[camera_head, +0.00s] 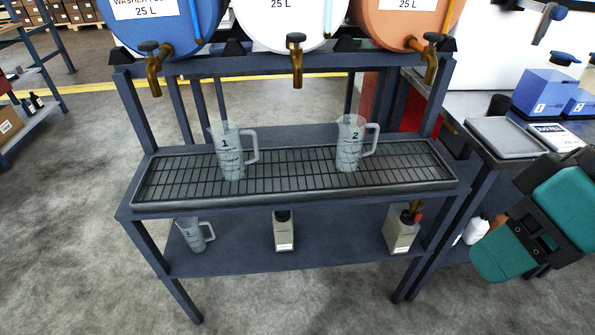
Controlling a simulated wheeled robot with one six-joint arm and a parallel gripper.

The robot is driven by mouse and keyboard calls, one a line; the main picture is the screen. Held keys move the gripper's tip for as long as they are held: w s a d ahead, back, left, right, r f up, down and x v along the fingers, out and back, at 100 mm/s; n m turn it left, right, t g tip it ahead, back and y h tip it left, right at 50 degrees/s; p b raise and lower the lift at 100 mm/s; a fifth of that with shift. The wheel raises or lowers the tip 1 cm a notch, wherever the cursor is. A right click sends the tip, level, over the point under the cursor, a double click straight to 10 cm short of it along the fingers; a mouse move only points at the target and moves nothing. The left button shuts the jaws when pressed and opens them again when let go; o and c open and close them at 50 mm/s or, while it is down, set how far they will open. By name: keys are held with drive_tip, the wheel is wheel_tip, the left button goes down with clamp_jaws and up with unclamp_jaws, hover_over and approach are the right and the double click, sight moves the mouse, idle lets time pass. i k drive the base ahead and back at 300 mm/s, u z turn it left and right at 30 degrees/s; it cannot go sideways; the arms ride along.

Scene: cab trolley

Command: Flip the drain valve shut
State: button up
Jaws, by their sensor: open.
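The drain valve (414,209) appears to be the small brass fitting with a red part under the right side of the drip tray (300,200). It is small and partly lost against a bottle below, so I cannot tell its lever's angle. The teal and dark end of my arm, with my gripper (533,218), is at the right edge of the picture. It is to the right of the stand and apart from the valve. It is open and nothing shows held in it; its fingers are hard to make out.
Clear jugs 1 (230,160) and 2 (349,152) stand on the tray's grate under brass taps. The lower shelf (330,255) holds another jug (193,234) and two bottles (284,232) (401,232). A side table (478,152) stands right. Floor in front is clear.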

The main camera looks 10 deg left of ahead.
sight(418, 217)
drive_tip(key=z, duration=2.25)
drive_tip(key=i, duration=1.05)
drive_tip(key=u, duration=1.8)
